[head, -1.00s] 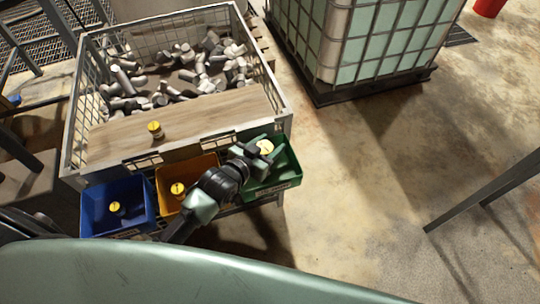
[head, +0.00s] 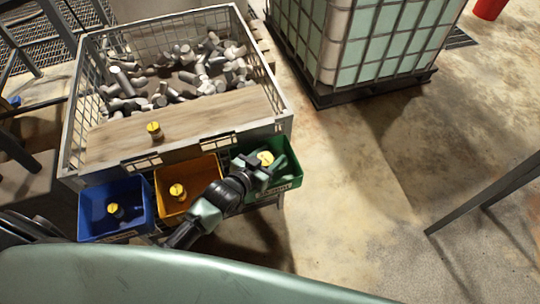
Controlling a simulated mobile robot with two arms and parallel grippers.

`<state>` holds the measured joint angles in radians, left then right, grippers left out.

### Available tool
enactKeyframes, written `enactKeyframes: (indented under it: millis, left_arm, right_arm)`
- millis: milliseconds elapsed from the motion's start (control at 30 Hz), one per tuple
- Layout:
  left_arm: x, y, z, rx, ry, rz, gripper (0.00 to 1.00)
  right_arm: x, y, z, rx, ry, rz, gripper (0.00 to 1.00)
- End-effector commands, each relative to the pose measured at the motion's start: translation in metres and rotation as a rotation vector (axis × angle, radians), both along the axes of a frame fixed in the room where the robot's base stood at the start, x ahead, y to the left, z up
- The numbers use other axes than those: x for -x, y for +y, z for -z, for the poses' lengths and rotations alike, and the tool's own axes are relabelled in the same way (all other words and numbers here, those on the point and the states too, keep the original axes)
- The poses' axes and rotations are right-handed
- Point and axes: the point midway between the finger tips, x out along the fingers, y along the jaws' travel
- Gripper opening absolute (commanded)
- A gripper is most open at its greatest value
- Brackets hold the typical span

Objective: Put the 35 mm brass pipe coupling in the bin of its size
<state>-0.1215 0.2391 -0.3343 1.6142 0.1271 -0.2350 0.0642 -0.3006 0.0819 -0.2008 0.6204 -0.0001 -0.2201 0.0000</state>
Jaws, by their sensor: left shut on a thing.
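My left gripper (head: 268,168) is over the green bin (head: 291,180), at the right end of the bin row. It is shut on a brass pipe coupling (head: 265,158), whose round yellow top shows between the fingers. The fingers hide its lower part, so I cannot tell whether it touches the bin floor. The orange bin (head: 208,165) holds one brass piece (head: 177,191), and the blue bin (head: 92,212) holds another (head: 115,210). The bin labels are too small to read. My right gripper is not in view.
Behind the bins stands a wire crate (head: 283,116) full of grey pipe pieces. Another brass piece (head: 154,129) stands on its wooden board (head: 215,115). A caged tank (head: 365,45) on a dark pallet is at the back right. The floor (head: 360,210) to the right is clear.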

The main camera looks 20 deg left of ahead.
Motion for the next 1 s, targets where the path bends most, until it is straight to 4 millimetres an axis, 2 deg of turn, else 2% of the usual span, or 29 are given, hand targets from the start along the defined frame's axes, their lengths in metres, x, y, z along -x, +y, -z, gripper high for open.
enactKeyframes:
  millis: [233,267,567,767,1000]
  left_arm:
    - [0.002,0.001,0.010,-0.009,0.012,0.002,0.00]
    - [0.003,0.001,0.012,-0.010,0.016,0.002,0.56]
    - [0.005,0.000,0.015,-0.015,0.021,0.004,0.57]
    - [0.008,0.001,0.000,-0.015,0.022,0.005,0.57]
    - [0.053,0.017,-0.022,-0.009,0.015,0.002,0.57]
  right_arm:
    - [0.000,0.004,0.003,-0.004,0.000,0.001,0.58]
    - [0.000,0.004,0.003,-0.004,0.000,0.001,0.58]
    - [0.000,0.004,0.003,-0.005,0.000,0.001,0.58]
    - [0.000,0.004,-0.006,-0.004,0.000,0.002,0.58]
    - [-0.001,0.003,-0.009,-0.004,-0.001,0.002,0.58]
